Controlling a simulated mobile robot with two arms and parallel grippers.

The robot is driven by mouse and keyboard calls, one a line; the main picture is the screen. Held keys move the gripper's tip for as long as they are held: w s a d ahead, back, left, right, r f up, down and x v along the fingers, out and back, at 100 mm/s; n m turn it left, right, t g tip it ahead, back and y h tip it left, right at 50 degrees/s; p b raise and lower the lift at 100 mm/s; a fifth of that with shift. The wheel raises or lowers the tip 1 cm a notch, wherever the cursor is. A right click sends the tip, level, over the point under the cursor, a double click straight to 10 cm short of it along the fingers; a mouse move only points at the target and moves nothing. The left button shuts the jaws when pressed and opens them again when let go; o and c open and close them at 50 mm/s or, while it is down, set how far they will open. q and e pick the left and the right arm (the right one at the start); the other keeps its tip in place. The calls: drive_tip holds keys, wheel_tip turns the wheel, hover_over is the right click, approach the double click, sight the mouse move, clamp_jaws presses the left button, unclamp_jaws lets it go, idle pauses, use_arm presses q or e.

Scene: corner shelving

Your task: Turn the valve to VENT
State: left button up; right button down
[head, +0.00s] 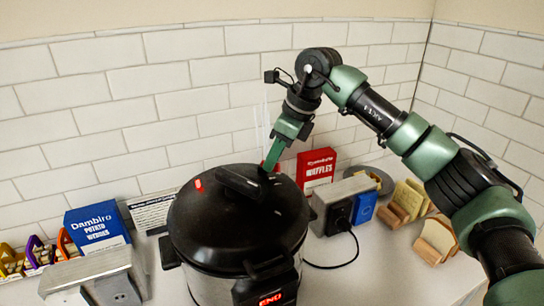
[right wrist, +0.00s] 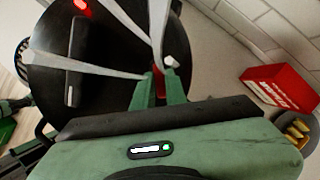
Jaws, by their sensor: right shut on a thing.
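A cooker (head: 238,215) with a round black lid and a dark lid handle (head: 240,185) stands on the counter. Its front display is lit red. My right gripper (head: 268,164) reaches down to the lid's back right. In the right wrist view its green fingers (right wrist: 159,84) are shut on a small red piece, the valve (right wrist: 158,88), at the lid's edge. Pale streaks like steam rise from there. A small white knob (right wrist: 170,61) is just beyond the fingertips. The fingers hide most of the valve, so its setting cannot be read.
A red waffles box (head: 316,168) and a grey outlet box (head: 343,203) with a plugged-in cord stand right of the cooker. Bread slices (head: 438,238) stand farther right. A tiled wall is close behind.

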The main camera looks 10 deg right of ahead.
drive_tip(key=shift+w+n, duration=0.1)
drive_tip(key=shift+n, duration=0.3)
drive_tip(key=c, duration=1.4)
unclamp_jaws()
drive_tip(key=shift+c, duration=0.2)
drive_tip(key=b+v, duration=0.2)
drive_tip(key=v, duration=0.6)
drive_tip(key=shift+w+d, duration=0.1)
